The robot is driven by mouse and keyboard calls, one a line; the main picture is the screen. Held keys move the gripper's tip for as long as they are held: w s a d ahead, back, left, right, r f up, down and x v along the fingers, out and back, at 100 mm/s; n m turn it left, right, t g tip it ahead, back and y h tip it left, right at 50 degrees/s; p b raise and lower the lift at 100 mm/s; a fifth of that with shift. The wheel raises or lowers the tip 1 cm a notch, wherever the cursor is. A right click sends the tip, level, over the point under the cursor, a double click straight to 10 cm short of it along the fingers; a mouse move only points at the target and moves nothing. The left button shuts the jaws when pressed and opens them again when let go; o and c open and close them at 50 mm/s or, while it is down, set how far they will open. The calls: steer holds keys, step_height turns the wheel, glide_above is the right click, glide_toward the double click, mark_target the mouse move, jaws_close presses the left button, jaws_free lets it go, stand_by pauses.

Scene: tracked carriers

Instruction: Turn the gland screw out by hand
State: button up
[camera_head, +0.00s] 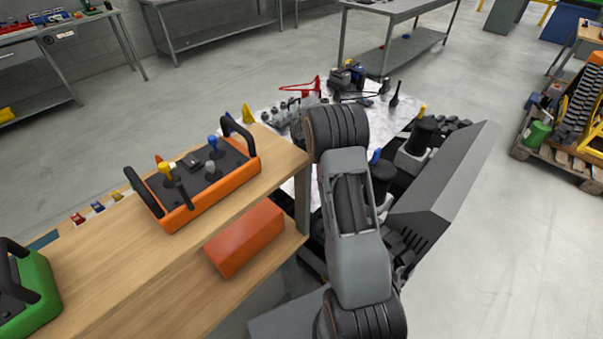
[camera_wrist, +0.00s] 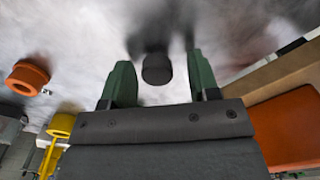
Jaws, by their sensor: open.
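In the wrist view my gripper (camera_wrist: 159,72) is open, its two green fingers spread apart. A dark, round-ended piece (camera_wrist: 157,68) shows in the gap between them, with clear space on both sides. I cannot tell whether it is the gland screw, nor whether it lies level with the fingertips or beyond them. Behind it is a blurred dark patch on a pale, marbled sheet (camera_wrist: 75,55). In the head view my arm hides the gripper and whatever is at it; no gland screw can be made out there.
A wooden shelf unit (camera_head: 112,243) with an orange control box (camera_head: 205,187) on top and an orange block (camera_head: 243,240) below stands close left of my arm. Small tools lie on the pale sheet (camera_head: 265,102). An orange ring (camera_wrist: 27,77) lies left in the wrist view.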

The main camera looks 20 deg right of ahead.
steer(key=m, duration=0.7)
steer(key=shift+b, duration=0.4)
steer(key=m, duration=0.7)
steer(key=shift+b, duration=0.35)
steer(key=m, duration=0.3)
steer(key=shift+m, duration=0.4)
steer(key=m, duration=0.3)
steer(key=shift+m+b, duration=0.3)
steer(key=m, duration=0.6)
steer(key=shift+m, duration=0.3)
steer(key=shift+w+r, duration=0.1)
steer(key=shift+w, duration=0.05)
steer(key=shift+c, duration=0.3)
